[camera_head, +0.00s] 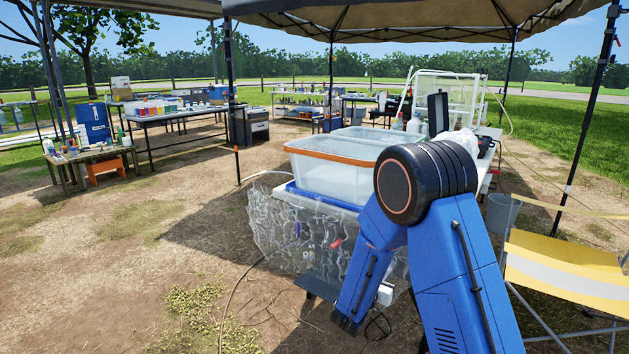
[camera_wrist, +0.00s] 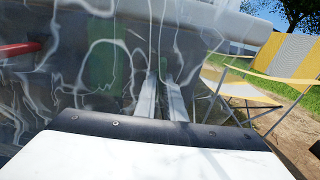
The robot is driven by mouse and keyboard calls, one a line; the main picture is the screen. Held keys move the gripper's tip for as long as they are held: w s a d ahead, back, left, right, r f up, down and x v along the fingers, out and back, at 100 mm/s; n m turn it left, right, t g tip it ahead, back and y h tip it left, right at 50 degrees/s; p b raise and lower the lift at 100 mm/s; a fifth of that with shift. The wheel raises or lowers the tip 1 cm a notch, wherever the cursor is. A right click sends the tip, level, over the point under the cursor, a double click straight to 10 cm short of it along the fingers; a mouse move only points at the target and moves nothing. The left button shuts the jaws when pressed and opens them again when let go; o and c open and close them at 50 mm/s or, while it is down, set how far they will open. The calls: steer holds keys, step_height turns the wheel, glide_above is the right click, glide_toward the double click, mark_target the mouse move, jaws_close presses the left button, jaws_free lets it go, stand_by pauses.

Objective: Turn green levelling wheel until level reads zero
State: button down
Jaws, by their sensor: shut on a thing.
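In the wrist view, my gripper (camera_wrist: 162,88) has its two narrow fingers close together, reaching in at a wrinkled, see-through plastic sheet (camera_wrist: 120,45). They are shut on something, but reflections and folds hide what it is. A blurred green patch (camera_wrist: 100,66) shows through the sheet to the left of the fingers; I cannot tell whether it is the green levelling wheel. No level reading can be made out. In the head view, my blue arm bends down in front of the plastic sheet (camera_head: 290,232), and my gripper cannot be made out there.
A clear tub with an orange rim (camera_head: 310,172) stands above the sheet. A red item (camera_wrist: 20,48) shows at the sheet's left. A yellow-and-white folding chair (camera_head: 565,275) stands close on the right. A cable (camera_head: 232,290) lies on the ground. Open dirt lies to the left.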

steer(key=n, duration=1.1)
steer(key=shift+n, duration=0.3)
steer(key=c, duration=1.8)
jaws_free()
steer(key=shift+o, duration=0.2)
steer(key=v, duration=1.7)
steer(key=shift+s+a, duration=0.15)
steer(key=shift+s, duration=0.05)
